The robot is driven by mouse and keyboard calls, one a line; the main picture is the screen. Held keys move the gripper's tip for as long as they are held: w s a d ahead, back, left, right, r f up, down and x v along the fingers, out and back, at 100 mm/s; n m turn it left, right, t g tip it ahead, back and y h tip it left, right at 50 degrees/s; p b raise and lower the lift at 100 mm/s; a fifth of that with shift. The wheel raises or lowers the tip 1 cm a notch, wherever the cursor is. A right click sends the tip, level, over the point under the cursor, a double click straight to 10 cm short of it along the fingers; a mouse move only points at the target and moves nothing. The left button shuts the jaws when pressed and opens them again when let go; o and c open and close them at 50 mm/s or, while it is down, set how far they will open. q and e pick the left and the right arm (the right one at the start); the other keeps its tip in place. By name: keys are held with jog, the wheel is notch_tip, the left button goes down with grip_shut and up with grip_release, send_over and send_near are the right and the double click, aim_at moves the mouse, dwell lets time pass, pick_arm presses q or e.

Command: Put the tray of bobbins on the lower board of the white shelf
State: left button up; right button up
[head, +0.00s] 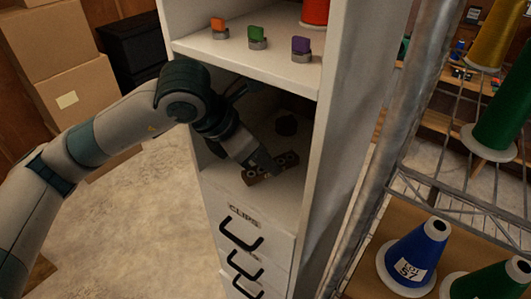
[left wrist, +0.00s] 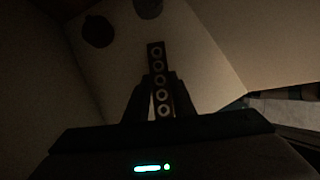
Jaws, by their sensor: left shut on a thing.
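The tray of bobbins (head: 286,162) is a small dark brown strip with a row of pale-ringed bobbins. It is inside the lower opening of the white shelf (head: 338,110), over the lower board (head: 222,178) near its front edge. My left gripper (head: 268,166) reaches in from the left and is shut on the tray. In the left wrist view the tray (left wrist: 157,60) stretches away from between the two dark fingers (left wrist: 160,98). I cannot tell whether the tray touches the board. My right gripper is out of view.
A dark round thing (head: 287,124) sits deeper on the lower board. Drawers with black handles (head: 241,238) are below. A wire rack (head: 455,185) with thread cones stands right; cardboard boxes (head: 75,95) stand left.

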pick_arm(q)
jog(key=shift+s+a+f, duration=0.1)
jog(key=shift+a+f, duration=0.05)
jog(key=shift+f+b, duration=0.2)
jog(key=shift+b, duration=0.15)
jog(key=o, duration=1)
jog(key=shift+r, duration=0.1)
jog(key=shift+r, duration=0.1)
